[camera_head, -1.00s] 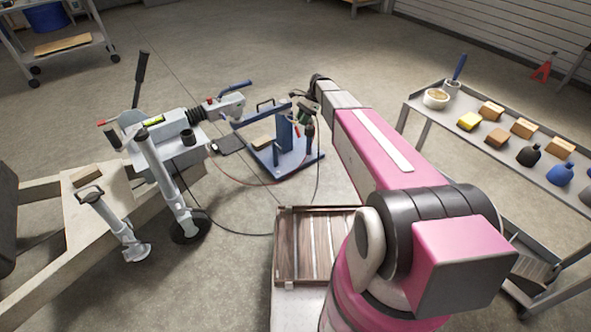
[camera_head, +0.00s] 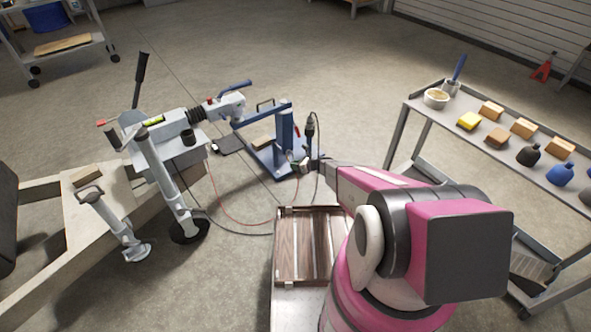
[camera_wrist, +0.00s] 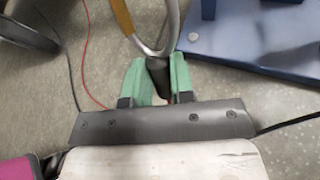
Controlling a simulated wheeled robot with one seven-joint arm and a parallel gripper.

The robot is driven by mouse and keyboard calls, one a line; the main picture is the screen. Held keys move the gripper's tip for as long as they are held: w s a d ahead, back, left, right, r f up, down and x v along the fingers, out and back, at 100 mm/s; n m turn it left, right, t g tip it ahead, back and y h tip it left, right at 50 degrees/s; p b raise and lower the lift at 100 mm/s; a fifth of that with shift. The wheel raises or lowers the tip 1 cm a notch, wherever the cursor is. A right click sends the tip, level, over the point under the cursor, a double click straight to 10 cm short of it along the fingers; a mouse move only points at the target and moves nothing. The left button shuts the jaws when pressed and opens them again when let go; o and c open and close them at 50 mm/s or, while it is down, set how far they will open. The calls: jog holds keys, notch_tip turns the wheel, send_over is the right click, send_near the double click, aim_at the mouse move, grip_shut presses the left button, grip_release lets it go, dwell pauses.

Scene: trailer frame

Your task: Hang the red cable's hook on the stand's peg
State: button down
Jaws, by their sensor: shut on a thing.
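In the wrist view my gripper (camera_wrist: 158,82) has its green fingertips shut on the dark neck of a silver curved hook (camera_wrist: 172,28); an orange-brown piece (camera_wrist: 122,14) shows beside it. A thin red cable (camera_wrist: 84,62) runs at the left; its join to the hook is hidden. In the head view my gripper (camera_head: 305,164) is just in front of the blue stand (camera_head: 287,130), near its base. The red cable (camera_head: 222,208) loops low over the floor to the left. The stand's blue base (camera_wrist: 265,40) fills the wrist view's upper right. I cannot make out the peg.
A dark plug with a black cable (camera_head: 310,124) is upright beside the stand. The trailer coupling (camera_head: 222,106) is left of the stand. A grey bench (camera_head: 420,102) with bottles and blocks stands right.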

jog(key=shift+s+f+m+t, duration=0.2)
jog(key=shift+f+m+t, duration=0.15)
jog(key=shift+f, duration=0.8)
jog(key=shift+w, duration=0.15)
